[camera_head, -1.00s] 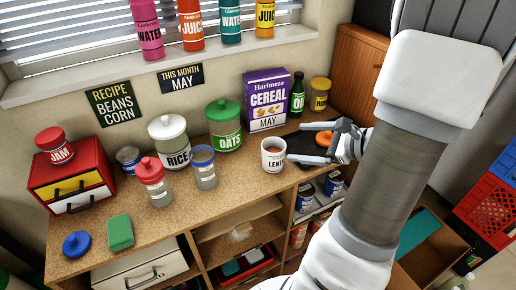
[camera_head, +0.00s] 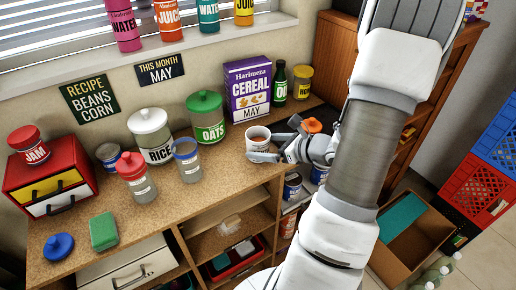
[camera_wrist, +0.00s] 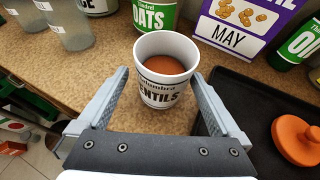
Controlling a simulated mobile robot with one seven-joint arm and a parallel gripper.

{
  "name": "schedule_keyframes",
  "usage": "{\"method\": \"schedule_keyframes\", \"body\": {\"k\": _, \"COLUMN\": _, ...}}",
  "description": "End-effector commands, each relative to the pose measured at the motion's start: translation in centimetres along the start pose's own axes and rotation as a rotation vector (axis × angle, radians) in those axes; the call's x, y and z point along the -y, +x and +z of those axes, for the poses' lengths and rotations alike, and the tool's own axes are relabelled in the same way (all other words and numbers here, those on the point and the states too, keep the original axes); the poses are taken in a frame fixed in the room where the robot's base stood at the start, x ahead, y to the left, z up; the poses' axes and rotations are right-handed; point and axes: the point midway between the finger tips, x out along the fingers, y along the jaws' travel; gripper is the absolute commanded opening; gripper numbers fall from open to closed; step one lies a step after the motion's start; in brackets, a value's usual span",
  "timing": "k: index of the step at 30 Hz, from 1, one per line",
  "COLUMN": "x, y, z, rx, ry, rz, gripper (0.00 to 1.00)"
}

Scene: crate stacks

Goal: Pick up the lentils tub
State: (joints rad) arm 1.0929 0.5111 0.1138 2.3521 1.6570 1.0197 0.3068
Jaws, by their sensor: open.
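The lentils tub (camera_wrist: 163,93) is white, open-topped and filled with something orange-brown, with "LENTILS" lettering on its side. It stands upright on the wooden counter in front of the oats canister. In the head view the lentils tub (camera_head: 257,138) is partly covered by my gripper. My gripper (camera_wrist: 165,85) is open, with one finger on each side of the tub in the wrist view. Small gaps show between the fingers and the tub. In the head view my gripper (camera_head: 268,140) reaches in from the right. An orange lid with a knob (camera_wrist: 298,140) lies on the black tray.
The green-lidded oats canister (camera_head: 208,118) and the purple cereal box (camera_head: 247,90) stand just behind the tub. A black tray (camera_wrist: 262,113) lies right of it. The rice canister (camera_head: 150,135) and two jars stand to the left. Open shelves are below the counter.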

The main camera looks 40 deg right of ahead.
Motion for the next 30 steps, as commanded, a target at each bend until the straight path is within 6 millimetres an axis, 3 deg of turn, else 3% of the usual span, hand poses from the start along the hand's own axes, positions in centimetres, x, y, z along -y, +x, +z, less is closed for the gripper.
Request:
{"method": "schedule_keyframes", "body": {"k": 5, "x": 0.1, "y": 1.1, "z": 0.1, "rx": 0.0, "ry": -0.001, "rz": 0.001, "gripper": 1.0}}
{"method": "schedule_keyframes", "body": {"k": 15, "x": 0.4, "y": 5.5, "z": 0.5, "rx": 0.0, "ry": 0.0, "rz": 0.001, "gripper": 1.0}}
{"method": "schedule_keyframes", "body": {"k": 23, "x": 0.4, "y": 5.7, "z": 0.6, "rx": 0.0, "ry": -0.001, "rz": 0.0, "gripper": 1.0}}
{"method": "schedule_keyframes", "body": {"k": 30, "x": 0.4, "y": 5.7, "z": 0.6, "rx": 0.0, "ry": -0.001, "rz": 0.0, "gripper": 0.57}}
